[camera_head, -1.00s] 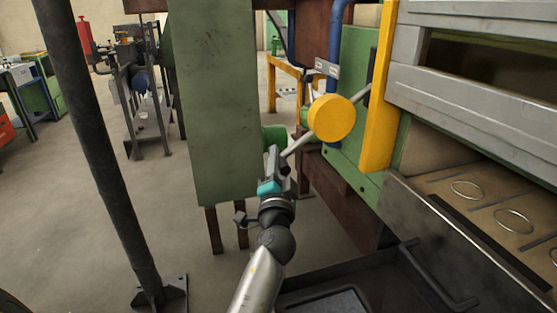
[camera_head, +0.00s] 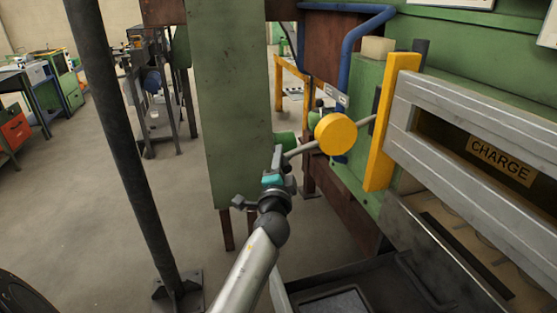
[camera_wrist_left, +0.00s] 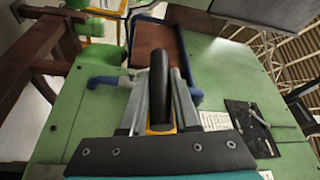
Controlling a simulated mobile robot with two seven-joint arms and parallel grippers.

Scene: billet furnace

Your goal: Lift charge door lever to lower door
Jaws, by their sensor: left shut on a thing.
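The charge door lever (camera_head: 303,149) is a grey rod with a round yellow weight (camera_head: 335,134) on it. It slopes gently down to the left from the furnace side. My left gripper (camera_head: 278,161) is at its left, outer end. In the left wrist view the lever's black grip (camera_wrist_left: 160,72) lies between the two fingers of my left gripper (camera_wrist_left: 158,95), which is shut on it. The charge door (camera_head: 440,133) is a grey panel frame with a dark recess and a "CHARGE" sign (camera_head: 502,158). It covers part of the hearth opening. My right gripper is out of view.
A yellow upright bar (camera_head: 392,122) stands beside the door. A green column (camera_head: 232,110) is just left of and behind my gripper. A dark post (camera_head: 125,150) stands farther left. A dark tray (camera_head: 345,300) lies below. Open floor (camera_head: 80,220) is at left.

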